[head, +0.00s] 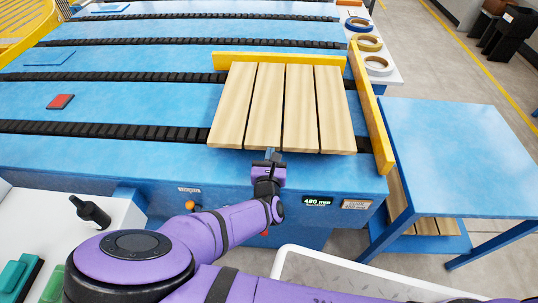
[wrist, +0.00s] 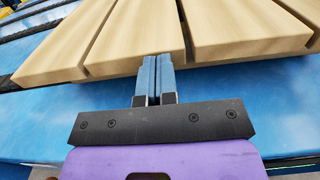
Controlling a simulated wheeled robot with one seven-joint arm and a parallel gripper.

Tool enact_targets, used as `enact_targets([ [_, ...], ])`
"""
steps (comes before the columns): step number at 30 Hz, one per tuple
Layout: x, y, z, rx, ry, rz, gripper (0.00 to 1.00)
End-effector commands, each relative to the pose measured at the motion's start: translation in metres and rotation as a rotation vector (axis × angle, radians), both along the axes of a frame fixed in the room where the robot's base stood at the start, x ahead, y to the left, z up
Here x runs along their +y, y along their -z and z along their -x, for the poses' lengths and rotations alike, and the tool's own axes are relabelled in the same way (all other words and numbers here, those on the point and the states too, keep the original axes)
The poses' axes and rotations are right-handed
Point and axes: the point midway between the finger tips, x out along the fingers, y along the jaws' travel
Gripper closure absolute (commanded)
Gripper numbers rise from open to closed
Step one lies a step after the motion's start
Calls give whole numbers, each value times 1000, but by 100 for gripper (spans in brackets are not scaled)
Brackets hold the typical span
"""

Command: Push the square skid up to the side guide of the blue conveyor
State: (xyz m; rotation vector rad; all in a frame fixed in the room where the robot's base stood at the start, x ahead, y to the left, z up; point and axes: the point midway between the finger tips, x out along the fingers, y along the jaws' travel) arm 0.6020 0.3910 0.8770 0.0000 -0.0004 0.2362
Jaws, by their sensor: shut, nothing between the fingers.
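The square skid (head: 265,105), made of several pale wooden slats with dark gaps, lies flat on the blue conveyor (head: 130,100). One yellow guide bar (head: 285,58) runs along its far edge, which looks very close to it; contact cannot be told. Another yellow bar (head: 372,110) stands at the conveyor's right end, with a narrow gap to the skid. My gripper (head: 272,156) is shut and empty at the middle of the skid's near edge. In the wrist view the blue fingertips (wrist: 154,62) are together at the skid's near edge (wrist: 140,35), seemingly touching it.
A blue table (head: 450,150) stands right of the conveyor, with wooden slats on its lower shelf. Strap rolls (head: 370,45) sit on a white surface behind the right bar. A red block (head: 60,101) lies on the conveyor's left. Black chain strips (head: 100,130) cross the conveyor.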

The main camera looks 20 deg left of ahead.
Motion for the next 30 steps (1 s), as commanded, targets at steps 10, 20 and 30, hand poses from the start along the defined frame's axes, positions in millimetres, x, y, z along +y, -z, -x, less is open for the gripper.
enact_targets([
  [10,3,0,-14,2,3,-3,100],
  [20,14,0,-60,1,3,-2,100],
  [30,17,-1,-70,-3,-1,-2,100],
])
